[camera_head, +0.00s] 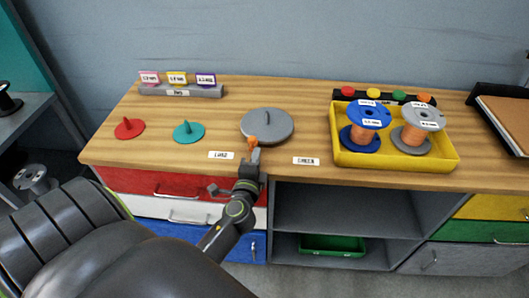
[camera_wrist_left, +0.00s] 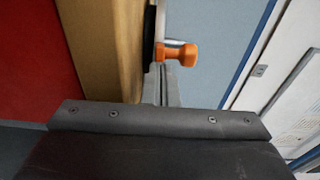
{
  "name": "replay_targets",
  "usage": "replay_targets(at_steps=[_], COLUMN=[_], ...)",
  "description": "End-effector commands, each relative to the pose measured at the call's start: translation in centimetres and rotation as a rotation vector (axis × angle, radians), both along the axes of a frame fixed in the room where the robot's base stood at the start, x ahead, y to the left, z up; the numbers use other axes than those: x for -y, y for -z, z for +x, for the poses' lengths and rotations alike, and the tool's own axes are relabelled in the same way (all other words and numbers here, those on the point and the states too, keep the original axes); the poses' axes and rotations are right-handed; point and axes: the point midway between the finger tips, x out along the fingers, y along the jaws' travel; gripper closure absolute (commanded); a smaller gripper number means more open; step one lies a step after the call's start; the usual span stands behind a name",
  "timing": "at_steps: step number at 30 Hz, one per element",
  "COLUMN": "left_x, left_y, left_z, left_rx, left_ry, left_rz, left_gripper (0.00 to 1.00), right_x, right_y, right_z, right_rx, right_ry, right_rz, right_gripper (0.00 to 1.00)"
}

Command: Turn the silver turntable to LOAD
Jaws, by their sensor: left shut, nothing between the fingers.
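The silver turntable (camera_head: 267,126) sits near the table's front edge, with a raised bar on top. Its orange knob (camera_head: 252,141) is at the front rim, between the LOAD card (camera_head: 221,155) at left and another card (camera_head: 306,161) at right. My left gripper (camera_head: 254,155) is shut and empty at the front of the table, right by the knob. In the left wrist view the orange knob (camera_wrist_left: 182,54) shows just beyond the shut fingers (camera_wrist_left: 162,85); I cannot tell whether they touch it. My right gripper is not in view.
Red (camera_head: 129,128) and teal (camera_head: 188,131) discs with pegs lie left of the turntable. A yellow tray (camera_head: 445,158) with two spools stands at right. A grey card holder (camera_head: 181,91) is at the back left. Drawers and open shelves are below the tabletop.

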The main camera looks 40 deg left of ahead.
Motion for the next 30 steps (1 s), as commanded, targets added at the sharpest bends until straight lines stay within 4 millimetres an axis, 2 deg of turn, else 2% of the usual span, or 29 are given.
replay_targets(at_steps=[4, 12, 30], left_x=[-1.3, -2.6, -2.9], left_y=[0.0, 0.1, 0.0], left_z=[-0.5, -0.9, -0.9], left_rx=[0.0, 0.0, 0.0], left_ry=[0.083, 0.075, 0.073], left_rz=[0.004, -0.001, -0.001], left_gripper=[1.0, 1.0, 1.0], right_x=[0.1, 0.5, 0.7], right_y=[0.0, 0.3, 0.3], right_z=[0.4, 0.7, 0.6], right_rx=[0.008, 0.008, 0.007], right_ry=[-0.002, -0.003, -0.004], right_rz=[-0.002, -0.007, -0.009], right_gripper=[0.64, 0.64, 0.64])
